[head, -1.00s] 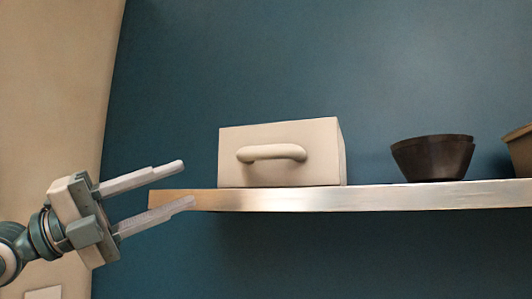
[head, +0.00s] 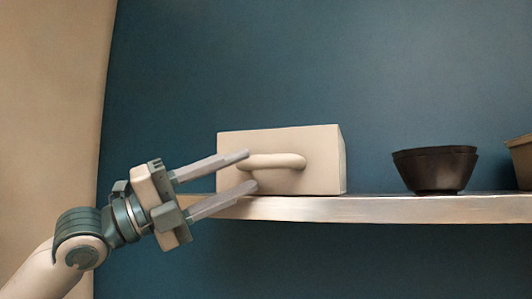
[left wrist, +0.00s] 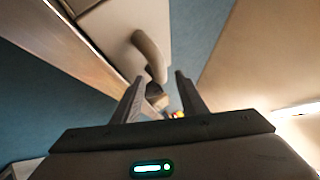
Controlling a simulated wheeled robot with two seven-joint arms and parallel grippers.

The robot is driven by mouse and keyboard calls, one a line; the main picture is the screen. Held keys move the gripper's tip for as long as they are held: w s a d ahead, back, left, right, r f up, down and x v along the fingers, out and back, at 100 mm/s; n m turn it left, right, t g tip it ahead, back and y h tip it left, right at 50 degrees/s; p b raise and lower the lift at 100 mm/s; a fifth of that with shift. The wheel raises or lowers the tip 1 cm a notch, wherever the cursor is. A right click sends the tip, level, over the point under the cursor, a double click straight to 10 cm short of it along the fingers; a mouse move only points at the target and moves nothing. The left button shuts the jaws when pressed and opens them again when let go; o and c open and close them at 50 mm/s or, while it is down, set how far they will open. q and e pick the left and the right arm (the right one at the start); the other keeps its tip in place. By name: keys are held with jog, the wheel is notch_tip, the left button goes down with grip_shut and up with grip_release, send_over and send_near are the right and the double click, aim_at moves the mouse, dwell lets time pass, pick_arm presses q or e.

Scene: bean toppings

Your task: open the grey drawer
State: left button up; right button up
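The drawer (head: 325,163) is a light grey-beige box on the shelf in the head view, its front bearing a thick curved handle (head: 280,161). The drawer looks shut. My left gripper (head: 252,171) is open, its two fingers reaching to the left end of the handle, one above and one below in the picture. I cannot tell whether they touch it. My right gripper is not in view.
The shelf (head: 400,209) runs across the head view, its left end just behind my left gripper. A dark bowl (head: 435,172) stands right of the drawer. A tan container (head: 522,160) is cut off at the right edge. Below the shelf is clear.

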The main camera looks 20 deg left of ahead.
aim_at(258, 166)
pick_arm(q)
jog(key=shift+p+x, duration=1.05)
jog(key=shift+x, duration=1.95)
grip_shut()
